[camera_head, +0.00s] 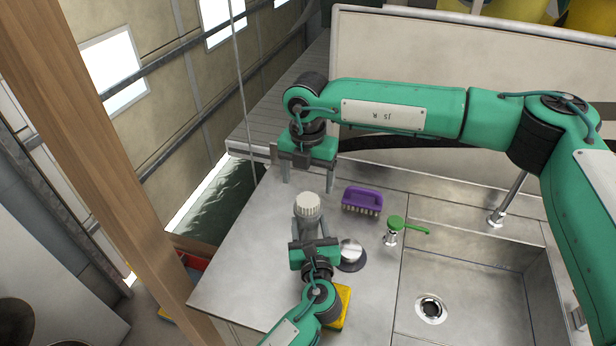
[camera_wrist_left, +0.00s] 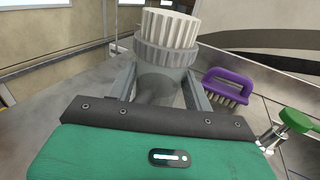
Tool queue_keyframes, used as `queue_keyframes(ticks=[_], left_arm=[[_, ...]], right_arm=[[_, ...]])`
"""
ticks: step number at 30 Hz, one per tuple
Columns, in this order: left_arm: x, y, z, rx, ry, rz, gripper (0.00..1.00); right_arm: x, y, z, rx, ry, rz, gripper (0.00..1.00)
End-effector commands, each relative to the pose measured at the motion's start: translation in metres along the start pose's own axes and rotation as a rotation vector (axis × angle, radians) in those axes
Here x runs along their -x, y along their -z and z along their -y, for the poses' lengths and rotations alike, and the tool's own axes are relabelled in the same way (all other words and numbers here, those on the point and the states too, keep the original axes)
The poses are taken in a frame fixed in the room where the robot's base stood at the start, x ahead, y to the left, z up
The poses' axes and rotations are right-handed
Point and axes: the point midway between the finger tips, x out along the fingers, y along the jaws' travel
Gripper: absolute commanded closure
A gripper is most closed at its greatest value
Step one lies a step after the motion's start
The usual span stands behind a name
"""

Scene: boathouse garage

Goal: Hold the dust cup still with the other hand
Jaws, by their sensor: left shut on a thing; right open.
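The dust cup (camera_head: 306,227) is a grey cup with a ribbed white top, standing upright on the steel counter left of the sink. My left gripper (camera_head: 314,238) is shut around its body from the near side. In the left wrist view the dust cup (camera_wrist_left: 160,70) sits between the two fingers, its white top above them. My right gripper (camera_head: 308,177) is open and empty, above and just beyond the cup, with its fingers pointing down. The cup's lower part is partly hidden by my left gripper.
A purple brush (camera_head: 362,201) and a green-handled tap (camera_head: 397,228) are right of the cup. A round metal knob on a dark disc (camera_head: 351,254) and a yellow sponge (camera_head: 343,306) lie nearer. The sink (camera_head: 470,290) is at right; a wooden post (camera_head: 95,150) stands left.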

Motion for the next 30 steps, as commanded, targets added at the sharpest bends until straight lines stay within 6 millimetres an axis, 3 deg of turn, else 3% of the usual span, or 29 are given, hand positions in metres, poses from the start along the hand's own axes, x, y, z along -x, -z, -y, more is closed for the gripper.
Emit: queue_keyframes(ticks=[5, 18, 30], left_arm=[[0.000, 0.001, 0.000, -0.001, 0.000, -0.002, 1.00], [0.000, 0.002, 0.000, -0.001, 0.000, -0.003, 1.00], [0.000, 0.002, 0.000, -0.002, 0.000, -0.003, 1.00]], right_arm=[[-0.012, -0.001, 0.001, 0.025, 0.001, -0.002, 0.22], [-0.073, 0.000, 0.001, 0.023, 0.000, -0.001, 0.22], [-0.081, -0.001, 0.001, 0.023, 0.000, 0.000, 0.22]])
